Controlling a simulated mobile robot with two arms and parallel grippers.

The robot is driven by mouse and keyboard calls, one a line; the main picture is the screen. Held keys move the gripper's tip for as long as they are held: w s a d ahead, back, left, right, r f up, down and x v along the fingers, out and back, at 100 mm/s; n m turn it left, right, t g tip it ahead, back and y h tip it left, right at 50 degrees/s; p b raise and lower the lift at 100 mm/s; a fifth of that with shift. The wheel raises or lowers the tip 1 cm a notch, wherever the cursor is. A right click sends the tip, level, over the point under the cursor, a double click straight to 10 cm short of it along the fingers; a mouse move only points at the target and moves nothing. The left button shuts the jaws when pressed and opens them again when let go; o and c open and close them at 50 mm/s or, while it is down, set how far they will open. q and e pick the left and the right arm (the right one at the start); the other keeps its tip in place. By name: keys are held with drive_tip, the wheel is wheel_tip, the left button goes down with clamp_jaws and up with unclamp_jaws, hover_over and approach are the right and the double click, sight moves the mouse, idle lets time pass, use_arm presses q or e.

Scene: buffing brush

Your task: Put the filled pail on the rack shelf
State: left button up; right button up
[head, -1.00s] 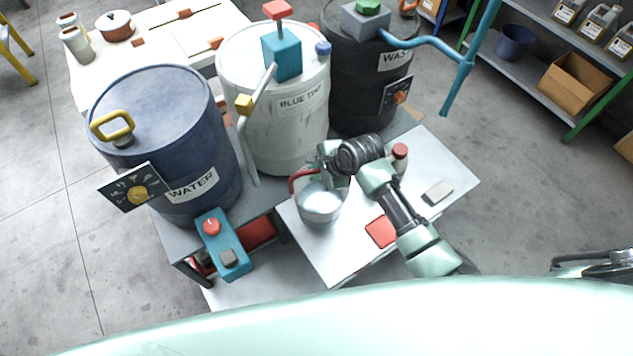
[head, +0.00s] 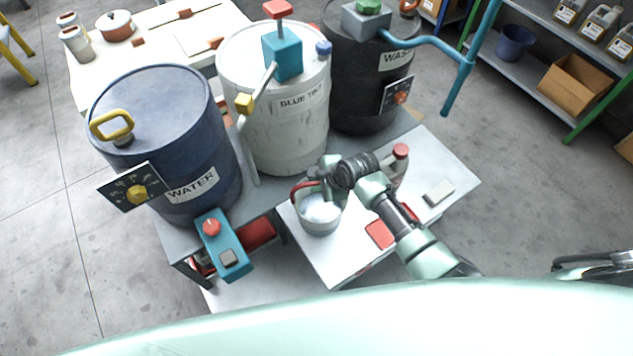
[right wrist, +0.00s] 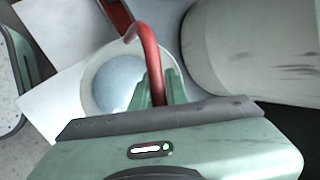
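The pail (head: 320,222) is pale metal with a red handle, over the left part of the white work table (head: 335,262). In the right wrist view the pail (right wrist: 91,92) shows a pale blue-grey surface inside. My right gripper (head: 322,182) is above the pail. Its green fingers close around the red handle (right wrist: 152,60), which runs between them. I cannot tell whether the pail's base touches the table. A rack (head: 531,67) with grey shelves and green and blue posts stands at the upper right. My left gripper is not in view.
A blue WATER drum (head: 165,115), a white BLUE TINT drum (head: 290,135) and a black drum (head: 362,105) stand behind the pail. A red-capped bottle (head: 399,155) is close to my right arm. A blue bucket (head: 515,42) and cardboard box (head: 574,86) occupy the rack's lower shelf.

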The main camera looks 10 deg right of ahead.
drive_tip(key=shift+o, duration=1.4)
drive_tip(key=shift+r, duration=0.1)
drive_tip(key=p+v, duration=0.1)
drive_tip(key=v, duration=1.1)
